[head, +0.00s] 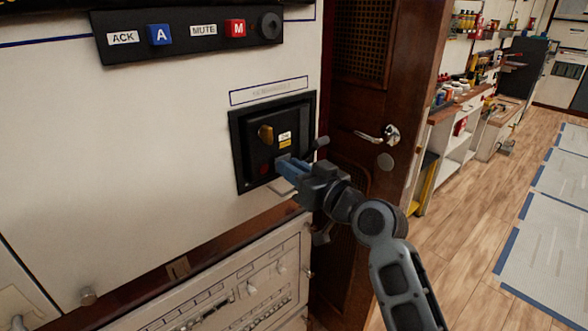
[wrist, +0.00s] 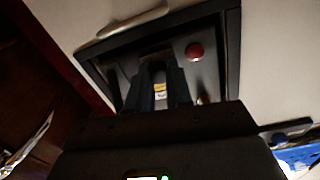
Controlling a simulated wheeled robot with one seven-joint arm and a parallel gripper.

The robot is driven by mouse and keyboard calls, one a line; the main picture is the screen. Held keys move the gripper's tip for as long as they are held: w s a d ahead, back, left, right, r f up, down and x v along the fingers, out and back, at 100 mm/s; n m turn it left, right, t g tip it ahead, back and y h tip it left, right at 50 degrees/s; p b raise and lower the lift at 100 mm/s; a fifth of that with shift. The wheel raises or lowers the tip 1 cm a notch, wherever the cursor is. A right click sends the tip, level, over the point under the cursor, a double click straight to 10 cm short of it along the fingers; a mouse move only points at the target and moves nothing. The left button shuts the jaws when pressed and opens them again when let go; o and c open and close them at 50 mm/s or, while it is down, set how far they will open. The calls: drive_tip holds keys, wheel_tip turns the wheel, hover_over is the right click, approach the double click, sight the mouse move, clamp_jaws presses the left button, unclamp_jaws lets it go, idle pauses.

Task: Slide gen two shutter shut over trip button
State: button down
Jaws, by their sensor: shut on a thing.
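The black framed breaker panel (head: 241,150) is set in the white cabinet front. The red trip button (head: 264,170) sits low on its face and is uncovered; it also shows in the wrist view (wrist: 194,51). My gripper (head: 281,166) reaches in from the right, its blue fingers at the panel's lower right, beside the button. In the wrist view the fingers (wrist: 155,66) are closed together at the panel face. They are shut on the shutter's grip, which they mostly hide. The shutter's outline cannot be made out.
A pale bar (head: 283,187) juts out below the panel. A wooden door (head: 345,100) with a handle stands close on the right. Open floor lies beyond.

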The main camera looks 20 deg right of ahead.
sight(263, 170)
drive_tip(key=a, duration=0.2)
drive_tip(key=s+a+p, duration=0.1)
drive_tip(key=a, duration=0.1)
drive_tip(key=shift+s, duration=0.15)
drive_tip(key=shift+a, duration=0.25)
drive_tip(key=c, duration=1)
unclamp_jaws()
drive_tip(key=shift+s, duration=0.1)
drive_tip(key=shift+s+d+f, duration=0.1)
drive_tip(key=shift+s+d, duration=0.05)
drive_tip(key=shift+s, duration=0.25)
drive_tip(key=b+v, duration=0.1)
drive_tip(key=v, duration=0.6)
